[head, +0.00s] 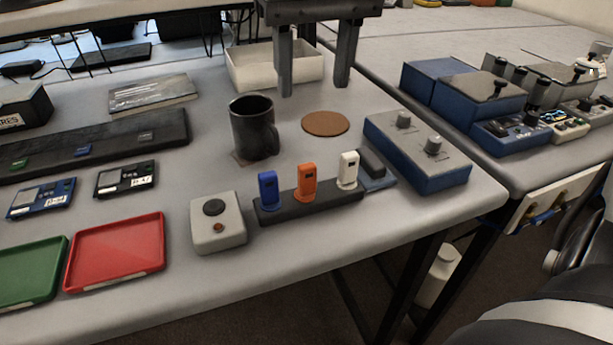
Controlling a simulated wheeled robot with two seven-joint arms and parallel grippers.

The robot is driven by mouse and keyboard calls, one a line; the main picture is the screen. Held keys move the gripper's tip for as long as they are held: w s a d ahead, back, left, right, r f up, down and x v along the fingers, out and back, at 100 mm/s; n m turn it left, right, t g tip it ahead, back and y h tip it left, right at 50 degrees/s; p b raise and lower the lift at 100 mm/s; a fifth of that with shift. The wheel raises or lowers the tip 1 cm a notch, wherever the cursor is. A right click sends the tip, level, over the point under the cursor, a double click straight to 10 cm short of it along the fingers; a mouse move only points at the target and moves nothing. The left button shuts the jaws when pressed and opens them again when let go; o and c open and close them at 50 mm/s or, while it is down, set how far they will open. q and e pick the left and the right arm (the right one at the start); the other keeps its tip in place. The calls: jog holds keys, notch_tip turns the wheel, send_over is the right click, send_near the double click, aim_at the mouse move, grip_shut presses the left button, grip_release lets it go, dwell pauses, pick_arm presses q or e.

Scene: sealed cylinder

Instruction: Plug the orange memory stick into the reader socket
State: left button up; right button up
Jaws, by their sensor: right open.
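The orange memory stick (306,181) stands upright in a dark rack (271,214), between a blue stick (268,190) and a white stick (347,170). My right gripper (314,88) is open and empty, its fingers pointing down in front of the white tray at the back. It is well behind and above the orange stick, apart from it. A small dark block on a blue base (376,172) sits at the right end of the rack. I cannot tell for sure which thing is the reader socket. My left gripper is not in view.
A dark mug (253,128) and a brown coaster (326,123) stand behind the rack. A blue box with knobs (428,162) is to the right. A grey box with a round dark top (217,224) and a red tray (117,252) are to the left.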

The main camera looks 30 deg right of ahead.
send_near(308, 165)
jog(key=f, duration=0.3)
jog(key=w+f+b, duration=0.1)
jog(key=f, duration=0.1)
jog(key=shift+d+f, duration=0.15)
jog(key=shift+f, duration=0.05)
notch_tip(308, 165, down, 5)
jog(key=shift+w+f, duration=0.1)
jog(key=shift+w, duration=0.05)
dwell(0.3)
jog(key=c, duration=1)
